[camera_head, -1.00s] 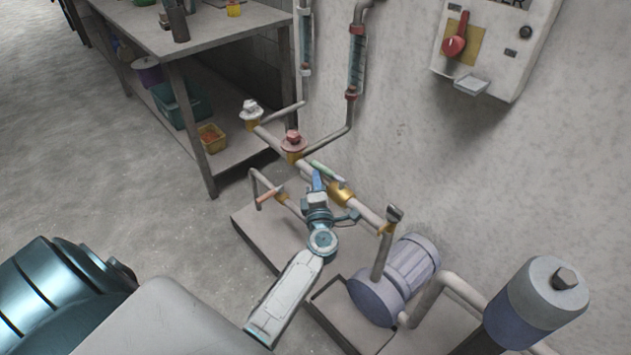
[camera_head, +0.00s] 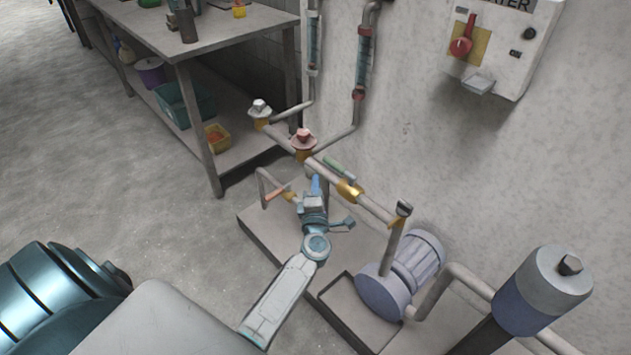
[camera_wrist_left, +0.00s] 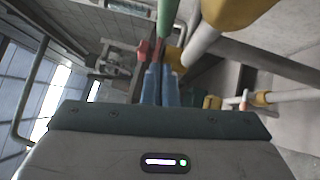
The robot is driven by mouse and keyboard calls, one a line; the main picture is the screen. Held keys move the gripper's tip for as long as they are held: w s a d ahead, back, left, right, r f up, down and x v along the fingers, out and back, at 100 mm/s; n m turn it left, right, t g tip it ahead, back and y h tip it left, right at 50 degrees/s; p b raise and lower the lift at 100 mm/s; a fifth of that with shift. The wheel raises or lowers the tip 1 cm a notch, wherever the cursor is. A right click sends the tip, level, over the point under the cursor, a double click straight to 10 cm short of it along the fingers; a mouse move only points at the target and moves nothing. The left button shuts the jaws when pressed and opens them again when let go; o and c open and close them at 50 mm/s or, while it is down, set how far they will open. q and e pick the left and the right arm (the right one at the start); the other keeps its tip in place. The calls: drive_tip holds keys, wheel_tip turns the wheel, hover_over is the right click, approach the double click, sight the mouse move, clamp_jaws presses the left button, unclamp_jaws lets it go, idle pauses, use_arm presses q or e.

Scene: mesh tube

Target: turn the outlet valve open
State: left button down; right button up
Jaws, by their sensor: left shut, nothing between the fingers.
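A valve with a green lever (camera_head: 338,168) and a gold body (camera_head: 349,190) sits on the pipe along the wall. No label shows which valve is the outlet. My left gripper (camera_head: 316,184) is shut and empty, just left of and below this lever in the head view. In the left wrist view its blue fingers (camera_wrist_left: 161,85) are together. The green lever (camera_wrist_left: 168,15) reaches down to near their tips there, and the gold body (camera_wrist_left: 235,12) is at the top. I cannot tell whether the fingers touch the lever. My right gripper is not in view.
A red knob (camera_head: 304,140) and a white knob (camera_head: 260,108) stand farther along the pipes. An orange handle (camera_head: 274,196) is left of my gripper. The pump motor (camera_head: 415,270) is at the right. A workbench (camera_head: 205,47) stands at the back left, with open floor in front.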

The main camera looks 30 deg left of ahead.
use_arm(q)
drive_tip(key=v, duration=0.9)
drive_tip(key=shift+s+b, duration=0.15)
drive_tip(key=shift+b, duration=0.2)
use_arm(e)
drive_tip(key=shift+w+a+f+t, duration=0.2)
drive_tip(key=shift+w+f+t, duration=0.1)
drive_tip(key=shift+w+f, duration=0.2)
use_arm(q)
drive_tip(key=shift+d+f, duration=0.1)
drive_tip(key=shift+d, duration=0.1)
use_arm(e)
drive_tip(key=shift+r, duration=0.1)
